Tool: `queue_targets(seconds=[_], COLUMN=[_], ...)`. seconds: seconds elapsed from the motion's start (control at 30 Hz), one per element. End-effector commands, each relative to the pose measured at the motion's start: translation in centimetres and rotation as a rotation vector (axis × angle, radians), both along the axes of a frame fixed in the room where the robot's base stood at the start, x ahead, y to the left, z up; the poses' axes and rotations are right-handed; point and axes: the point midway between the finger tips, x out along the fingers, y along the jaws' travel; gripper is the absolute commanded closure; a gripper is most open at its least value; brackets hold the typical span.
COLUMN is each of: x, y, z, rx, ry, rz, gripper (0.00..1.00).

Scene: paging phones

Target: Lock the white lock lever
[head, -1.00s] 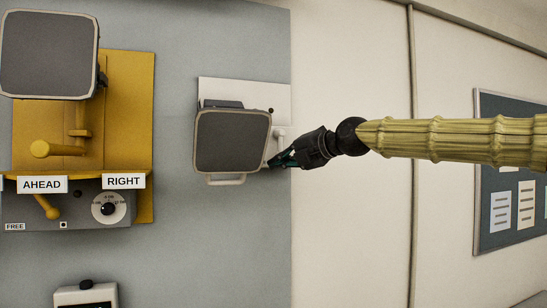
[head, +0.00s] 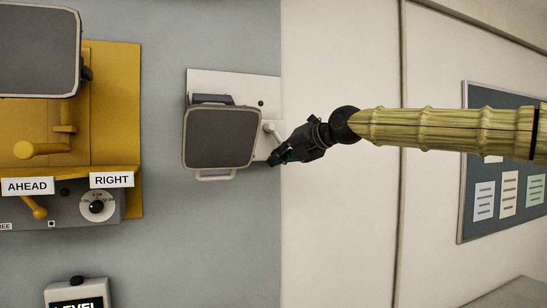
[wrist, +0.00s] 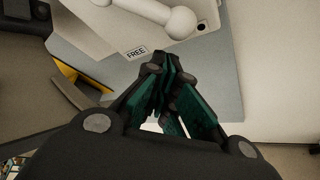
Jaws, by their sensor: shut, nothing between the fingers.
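The white lock lever (head: 269,127) has a rounded knob and sits on the white plate (head: 232,80), just right of a dark square pad in a pale frame (head: 221,137). In the wrist view the lever (wrist: 172,17) shows at the top, its thick bar running off the upper edge. A small FREE label (wrist: 136,52) is on the plate near it. My gripper (head: 275,159) is shut and empty, just below the lever at the plate's lower right. In the wrist view its fingertips (wrist: 172,66) point up toward the lever, apart from it in the picture.
A yellow panel (head: 120,130) with a dark pad, AHEAD and RIGHT labels, a yellow lever (head: 37,149) and a dial (head: 97,207) stands at left. A small LEVEL box (head: 77,296) is below. The pale wall at right is clear up to a notice board (head: 505,215).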

Motion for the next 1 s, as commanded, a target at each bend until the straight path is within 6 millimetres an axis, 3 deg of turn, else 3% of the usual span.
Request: queue_targets(seconds=[0.3,0.73,1.0], x=[0.0,0.0,-1.2], y=[0.0,-0.1,-1.0], z=[1.3,1.4,2.5], rx=[0.001,0.001,0.001], ry=[0.000,0.001,-0.001], rz=[0.000,0.000,0.000], gripper=[1.00,1.00,1.00])
